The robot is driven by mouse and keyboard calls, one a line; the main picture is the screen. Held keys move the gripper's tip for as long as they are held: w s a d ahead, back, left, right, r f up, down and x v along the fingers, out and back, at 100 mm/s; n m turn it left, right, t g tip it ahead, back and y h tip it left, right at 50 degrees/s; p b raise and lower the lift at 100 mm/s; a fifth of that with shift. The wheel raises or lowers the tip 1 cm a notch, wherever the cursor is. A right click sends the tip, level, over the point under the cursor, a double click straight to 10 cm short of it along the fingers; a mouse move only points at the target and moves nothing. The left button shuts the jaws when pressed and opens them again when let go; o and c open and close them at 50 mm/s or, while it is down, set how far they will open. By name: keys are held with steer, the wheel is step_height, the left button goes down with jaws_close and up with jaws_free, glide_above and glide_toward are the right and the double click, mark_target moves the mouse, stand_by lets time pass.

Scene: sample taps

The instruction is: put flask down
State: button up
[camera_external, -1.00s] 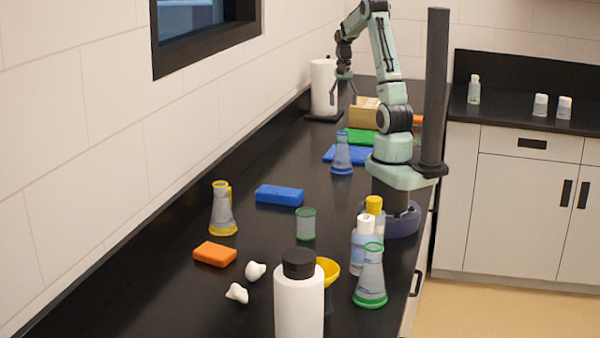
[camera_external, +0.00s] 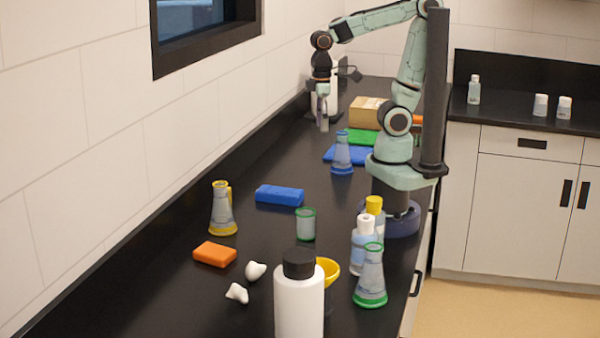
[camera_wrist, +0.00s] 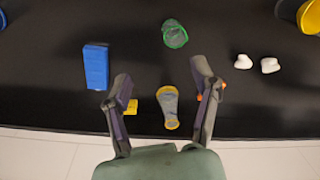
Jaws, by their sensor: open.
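A clear flask with a yellow base (camera_external: 222,212) stands upright on the black counter near the wall. In the wrist view this flask (camera_wrist: 169,106) shows between my fingers, well beyond them. A flask with a blue rim (camera_external: 342,155) stands upright by the blue mat. A flask with a green base (camera_external: 371,278) stands upright near the counter's right edge.
A blue box (camera_external: 279,195), a green-rimmed beaker (camera_external: 306,225), an orange block (camera_external: 215,254) and two white pieces (camera_external: 255,271) lie around the counter's middle. Several bottles stand at the front, including a large white bottle (camera_external: 299,305). A cardboard box (camera_external: 367,112) is at the back.

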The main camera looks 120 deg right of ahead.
steer(key=shift+o, duration=0.5)
steer(key=s+a+f+n, duration=0.1)
steer(key=s+a+n, duration=0.3)
steer(key=a, duration=0.3)
steer(key=shift+s+a+f+n, duration=0.25)
steer(key=shift+s+a+n, duration=0.1)
steer(key=shift+n, duration=0.35)
steer(key=shift+w, duration=0.1)
